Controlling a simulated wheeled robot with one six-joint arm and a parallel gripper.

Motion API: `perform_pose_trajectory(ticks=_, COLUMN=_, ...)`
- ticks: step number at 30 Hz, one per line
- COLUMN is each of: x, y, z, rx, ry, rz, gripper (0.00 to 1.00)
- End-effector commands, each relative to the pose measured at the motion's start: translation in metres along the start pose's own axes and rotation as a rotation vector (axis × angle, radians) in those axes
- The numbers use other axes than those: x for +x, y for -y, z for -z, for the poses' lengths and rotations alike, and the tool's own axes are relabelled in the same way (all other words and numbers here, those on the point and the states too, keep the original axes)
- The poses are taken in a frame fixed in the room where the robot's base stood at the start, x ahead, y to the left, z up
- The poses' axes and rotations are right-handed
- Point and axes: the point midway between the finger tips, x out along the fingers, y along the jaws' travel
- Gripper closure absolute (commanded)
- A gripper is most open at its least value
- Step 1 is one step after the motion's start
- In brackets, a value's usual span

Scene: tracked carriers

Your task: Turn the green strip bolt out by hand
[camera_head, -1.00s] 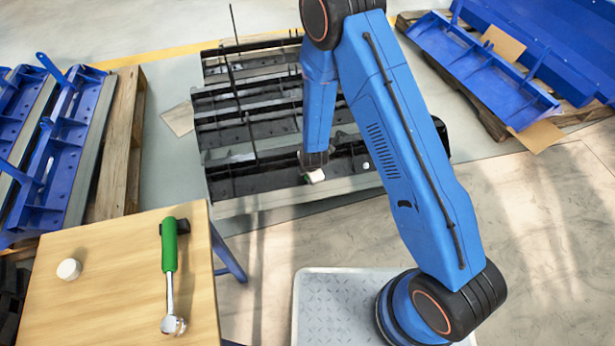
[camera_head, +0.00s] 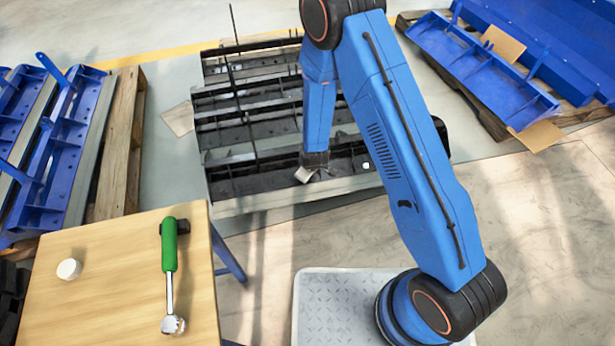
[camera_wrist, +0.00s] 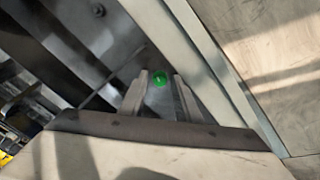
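The green strip bolt (camera_wrist: 160,78) shows as a small round green head in the wrist view. It lies between the tips of my gripper (camera_wrist: 160,80), with a narrow gap showing on each side. My gripper is open; I cannot tell how far the tips are above the bolt. In the head view my gripper (camera_head: 312,172) is low over the nearest section of the dark tracked carrier (camera_head: 270,205), and the green bolt does not show there.
A wooden table (camera_head: 110,285) at lower left holds a green-handled ratchet (camera_head: 169,262) and a white disc (camera_head: 69,269). A small white round piece (camera_head: 366,165) is on the carrier right of my gripper. Thin upright rods (camera_head: 246,100) rise from the carrier. Blue parts on pallets stand either side.

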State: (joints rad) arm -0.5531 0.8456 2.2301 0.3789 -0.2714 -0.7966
Motion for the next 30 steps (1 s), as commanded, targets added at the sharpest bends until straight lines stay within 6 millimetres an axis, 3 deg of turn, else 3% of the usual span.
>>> perform_pose_trajectory(ticks=6, x=0.0, y=0.0, z=0.0, rx=0.271, ry=0.0, rz=0.0, gripper=0.7)
perform_pose_trajectory(ticks=14, x=0.0, y=0.0, z=0.0, rx=0.419, ry=0.0, rz=0.0, gripper=0.7)
perform_pose_trajectory(ticks=30, x=0.0, y=0.0, z=0.0, rx=1.111, ry=0.0, rz=0.0, gripper=0.7)
